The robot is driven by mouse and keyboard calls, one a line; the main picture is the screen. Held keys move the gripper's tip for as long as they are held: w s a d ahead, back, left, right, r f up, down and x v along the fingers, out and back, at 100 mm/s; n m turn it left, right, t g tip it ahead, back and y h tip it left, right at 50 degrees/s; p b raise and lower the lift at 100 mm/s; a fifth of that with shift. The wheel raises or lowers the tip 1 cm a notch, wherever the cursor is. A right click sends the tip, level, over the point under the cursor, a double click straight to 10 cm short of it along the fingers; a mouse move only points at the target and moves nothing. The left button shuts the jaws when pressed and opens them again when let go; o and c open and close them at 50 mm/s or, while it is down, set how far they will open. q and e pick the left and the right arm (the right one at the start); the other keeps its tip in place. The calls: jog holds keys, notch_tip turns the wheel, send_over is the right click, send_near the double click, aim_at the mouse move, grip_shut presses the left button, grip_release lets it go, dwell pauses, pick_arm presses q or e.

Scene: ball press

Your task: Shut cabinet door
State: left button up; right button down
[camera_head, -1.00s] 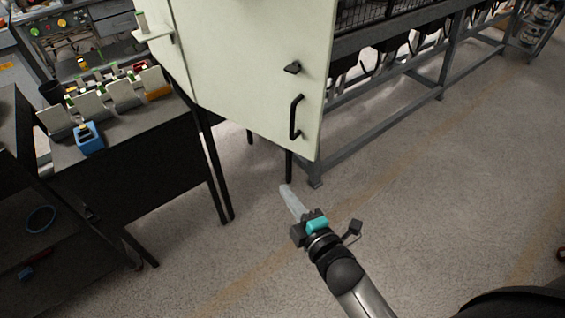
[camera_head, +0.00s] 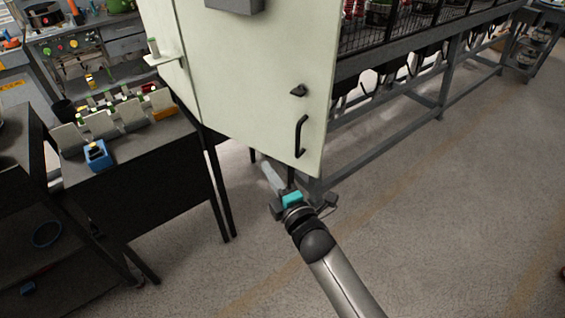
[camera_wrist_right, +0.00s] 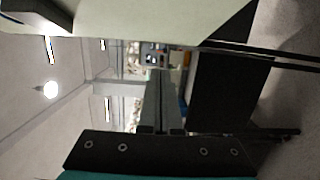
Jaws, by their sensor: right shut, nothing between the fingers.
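The pale green cabinet (camera_head: 175,65) stands at the top middle of the head view. Its broad door panel (camera_head: 255,75) has a black bar handle (camera_head: 301,136) and a small black latch (camera_head: 298,91) near its right edge. I cannot tell how far the door stands from its frame. My right gripper (camera_head: 268,172) is shut and empty, just below the door's lower edge and left of the handle; contact is not visible. The wrist view shows the closed fingers (camera_wrist_right: 158,105) with a pale green panel (camera_wrist_right: 150,18) above them. My left gripper is not in view.
A dark table (camera_head: 150,150) with a blue holder (camera_head: 97,154) and several upright pale plates stands left of the cabinet. A grey metal rack (camera_head: 400,100) with mesh runs behind and right of the door. The floor (camera_head: 440,200) at right is clear.

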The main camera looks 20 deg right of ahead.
jog(key=shift+w+d+p, duration=0.15)
jog(key=shift+w+d, duration=0.1)
jog(key=shift+d, duration=0.35)
jog(key=shift+w+d+p, duration=0.1)
jog(key=shift+w+d, duration=0.2)
jog(key=shift+d, duration=0.3)
jog(key=shift+w+d+p, duration=0.15)
jog(key=shift+w+d, duration=0.1)
jog(key=shift+d, duration=0.35)
jog(key=shift+d, duration=0.1)
